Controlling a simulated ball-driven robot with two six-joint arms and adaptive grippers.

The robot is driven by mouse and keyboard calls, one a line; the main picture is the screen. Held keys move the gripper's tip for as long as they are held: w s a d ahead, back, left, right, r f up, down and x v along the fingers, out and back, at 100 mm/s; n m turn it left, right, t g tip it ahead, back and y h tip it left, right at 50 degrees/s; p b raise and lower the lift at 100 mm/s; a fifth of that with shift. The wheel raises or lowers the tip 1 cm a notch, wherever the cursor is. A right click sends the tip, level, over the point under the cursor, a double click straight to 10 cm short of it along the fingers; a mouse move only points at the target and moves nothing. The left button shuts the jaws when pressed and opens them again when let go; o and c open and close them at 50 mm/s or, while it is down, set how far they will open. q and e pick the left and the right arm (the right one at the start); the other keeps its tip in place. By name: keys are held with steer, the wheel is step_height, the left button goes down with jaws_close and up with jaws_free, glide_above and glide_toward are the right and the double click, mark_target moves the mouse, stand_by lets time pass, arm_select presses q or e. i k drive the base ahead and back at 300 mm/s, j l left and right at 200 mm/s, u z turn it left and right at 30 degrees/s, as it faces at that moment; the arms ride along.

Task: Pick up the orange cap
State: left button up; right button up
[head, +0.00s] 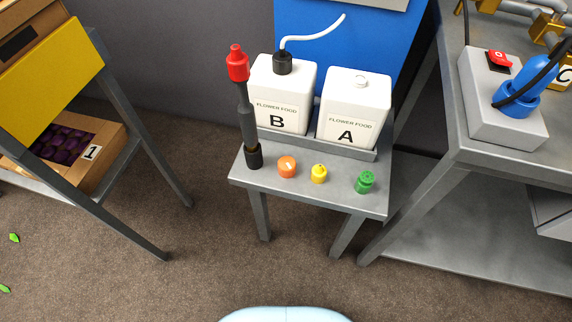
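The orange cap (287,167) sits on the front part of a small grey table (300,189), in the middle of the head view. It is the leftmost of three caps in a row. A yellow cap (319,174) stands to its right, and a green cap (365,182) stands farther right near the table's right end. Neither of my grippers shows in the head view, so I cannot see whether they are open or shut.
White containers B (283,95) and A (354,108) stand behind the caps; B has a black cap with a white tube. A dark upright tool with a red top (238,63) stands left of the orange cap. A grey workbench (475,170) is at right, a shelf (146,155) at left.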

mark_target(287, 166)
steer(key=j+z, duration=0.15)
steer(key=z, duration=0.35)
steer(key=k+z, duration=0.1)
steer(key=z, duration=0.4)
steer(key=k+j+z, duration=0.1)
steer(key=z, duration=0.4)
steer(key=k+j, duration=0.2)
steer(key=k+z, duration=0.05)
